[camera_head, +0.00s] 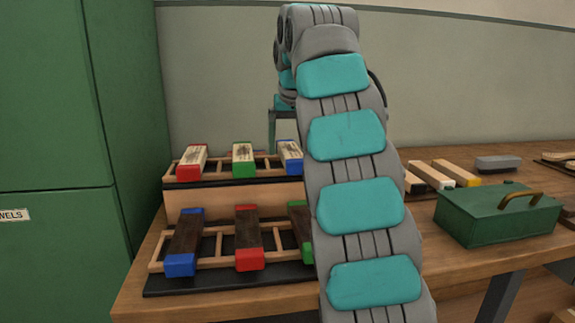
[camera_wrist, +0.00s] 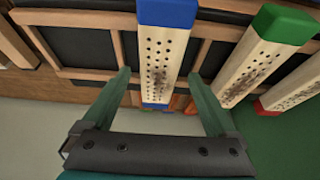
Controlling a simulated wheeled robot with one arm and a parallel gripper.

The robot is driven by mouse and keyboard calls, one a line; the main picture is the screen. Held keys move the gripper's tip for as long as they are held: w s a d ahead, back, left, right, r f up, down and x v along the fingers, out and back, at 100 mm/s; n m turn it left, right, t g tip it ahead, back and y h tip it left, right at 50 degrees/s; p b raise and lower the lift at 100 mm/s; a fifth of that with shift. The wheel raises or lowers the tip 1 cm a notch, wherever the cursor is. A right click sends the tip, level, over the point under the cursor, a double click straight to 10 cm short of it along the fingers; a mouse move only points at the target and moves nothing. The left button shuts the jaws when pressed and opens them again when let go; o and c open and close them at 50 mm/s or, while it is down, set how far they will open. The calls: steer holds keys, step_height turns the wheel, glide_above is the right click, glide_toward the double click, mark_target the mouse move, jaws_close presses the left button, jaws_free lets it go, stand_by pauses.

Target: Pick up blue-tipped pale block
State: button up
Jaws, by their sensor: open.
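The blue-tipped pale block (camera_head: 290,157) lies on the upper rack, at the right of the pale blocks there, partly hidden by my arm in the head view. In the wrist view the blue-tipped pale block (camera_wrist: 160,55) shows rows of dark holes, a dark smudge and blue at both ends. My gripper (camera_wrist: 158,82) is open, with one green finger on each side of the block near its lower end in the picture. I cannot tell whether the fingers touch it. In the head view, part of my gripper (camera_head: 284,125) shows above the block, mostly behind my arm.
A green-tipped pale block (camera_head: 243,158) and a red-tipped pale block (camera_head: 191,161) lie on the same upper rack (camera_head: 217,168). Dark blocks with blue, red and green tips lie on the lower rack (camera_head: 215,236). A green toolbox (camera_head: 480,218) stands right of my arm.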

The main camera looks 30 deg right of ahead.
steer(key=shift+x, duration=0.85)
steer(key=shift+r, duration=0.1)
steer(key=shift+d, duration=0.1)
jaws_close()
